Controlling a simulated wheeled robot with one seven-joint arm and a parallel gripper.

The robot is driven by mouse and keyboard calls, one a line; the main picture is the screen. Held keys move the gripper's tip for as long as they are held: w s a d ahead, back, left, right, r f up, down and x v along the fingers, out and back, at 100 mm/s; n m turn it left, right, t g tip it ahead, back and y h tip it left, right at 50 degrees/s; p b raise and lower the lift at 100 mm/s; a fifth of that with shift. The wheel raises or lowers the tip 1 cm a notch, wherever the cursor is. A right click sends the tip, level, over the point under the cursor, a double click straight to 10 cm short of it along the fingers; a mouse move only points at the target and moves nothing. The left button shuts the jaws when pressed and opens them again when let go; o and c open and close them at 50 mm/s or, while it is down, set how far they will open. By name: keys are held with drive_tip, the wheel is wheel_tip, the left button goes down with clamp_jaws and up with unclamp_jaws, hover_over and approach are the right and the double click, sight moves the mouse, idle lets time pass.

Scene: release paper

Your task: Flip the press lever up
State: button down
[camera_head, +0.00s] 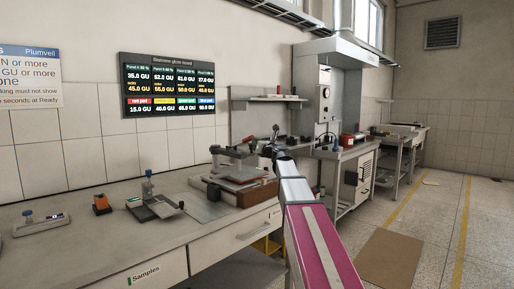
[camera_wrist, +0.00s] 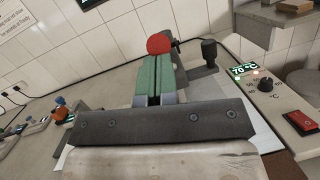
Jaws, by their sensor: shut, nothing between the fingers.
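My gripper (camera_wrist: 155,62) has green fingers that are shut together with nothing between them. A red ball knob (camera_wrist: 158,43) shows just past the fingertips in the wrist view; whether they touch it is unclear. A black knob (camera_wrist: 209,48) on a metal arm stands to the right of the fingers. I cannot tell for sure which knob belongs to the press lever. In the head view the press (camera_head: 241,173) sits on the bench, with my arm reaching in on its right. The lever's full length is hidden.
A control panel with a dial (camera_wrist: 265,85), a 70 °C display (camera_wrist: 243,70) and a red switch (camera_wrist: 303,122) lies right of the gripper. Small tools and an orange block (camera_head: 102,204) stand left on the bench (camera_head: 85,237). A wall screen (camera_head: 168,84) hangs behind.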

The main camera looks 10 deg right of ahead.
drive_tip(key=shift+g+h, duration=0.3)
drive_tip(key=shift+g, duration=0.3)
drive_tip(key=shift+w+a+r, duration=0.3)
drive_tip(key=shift+w+r, duration=0.1)
drive_tip(key=shift+r, duration=0.7)
drive_tip(key=shift+w+a+r, duration=0.25)
drive_tip(key=shift+w+r, duration=0.2)
drive_tip(key=shift+r, duration=0.6)
drive_tip(key=shift+w+a+r, duration=0.3)
drive_tip(key=shift+w+r, duration=0.1)
drive_tip(key=shift+r, duration=0.7)
drive_tip(key=shift+w+a+r+g+h, duration=0.25)
drive_tip(key=shift+w+r+g, duration=0.1)
drive_tip(key=shift+r, duration=0.2)
drive_tip(key=shift+w+a+r+g+h, duration=0.15)
drive_tip(key=shift+w+a+r+g, duration=0.15)
drive_tip(key=shift+r, duration=0.25)
drive_tip(key=w+a+r, duration=0.5)
drive_tip(key=w+r, duration=0.1)
drive_tip(key=w, duration=0.1)
drive_tip(key=shift+w+a, duration=0.2)
drive_tip(key=shift+w, duration=0.1)
